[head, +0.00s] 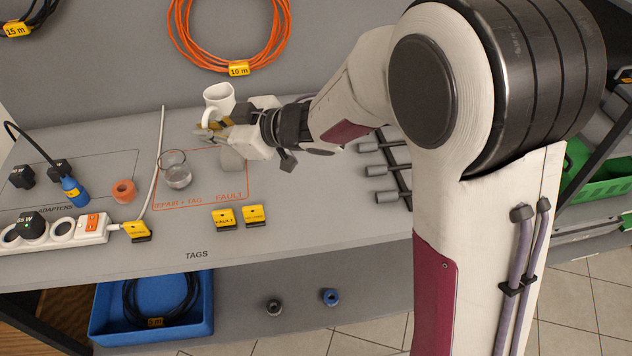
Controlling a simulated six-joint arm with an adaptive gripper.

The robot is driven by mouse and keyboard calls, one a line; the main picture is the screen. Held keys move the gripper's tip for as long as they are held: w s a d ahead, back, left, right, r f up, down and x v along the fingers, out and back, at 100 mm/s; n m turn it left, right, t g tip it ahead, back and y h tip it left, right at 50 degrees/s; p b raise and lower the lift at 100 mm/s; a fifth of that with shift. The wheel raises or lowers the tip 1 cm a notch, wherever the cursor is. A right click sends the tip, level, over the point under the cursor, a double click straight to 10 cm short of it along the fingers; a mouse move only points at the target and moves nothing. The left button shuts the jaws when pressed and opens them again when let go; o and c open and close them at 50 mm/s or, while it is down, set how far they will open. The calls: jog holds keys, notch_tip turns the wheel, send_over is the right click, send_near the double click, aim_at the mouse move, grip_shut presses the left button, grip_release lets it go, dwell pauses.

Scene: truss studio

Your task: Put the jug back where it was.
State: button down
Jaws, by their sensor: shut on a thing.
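A clear glass vessel (178,177) stands in front of the gripper, inside the orange-outlined area marked REPAIR + TAG FAULT.
A white cable (160,150) runs up left of the glass. An orange ring (123,191), a power strip (55,233), a blue connector (72,188) and yellow tags (223,219) lie left and in front. A dark rack (388,172) with grey pegs stands right.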

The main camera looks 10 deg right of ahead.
jog(key=s+d+f, duration=0.1)
jog(key=s+d, duration=0.1)
jog(key=d, duration=0.8)
jog(key=s+d+f, duration=0.1)
jog(key=s+d, duration=0.1)
jog(key=d, duration=0.8)
jog(key=shift+n, duration=0.3)
jog(key=shift+a+f, duration=0.2)
jog(key=shift+f, duration=1.05)
jog(key=shift+a+f, duration=0.15)
jog(key=shift+f, duration=1.05)
jog(key=shift+f, duration=2.9)
jog(key=shift+f, duration=2.1)
jog(key=shift+f, duration=0.1)
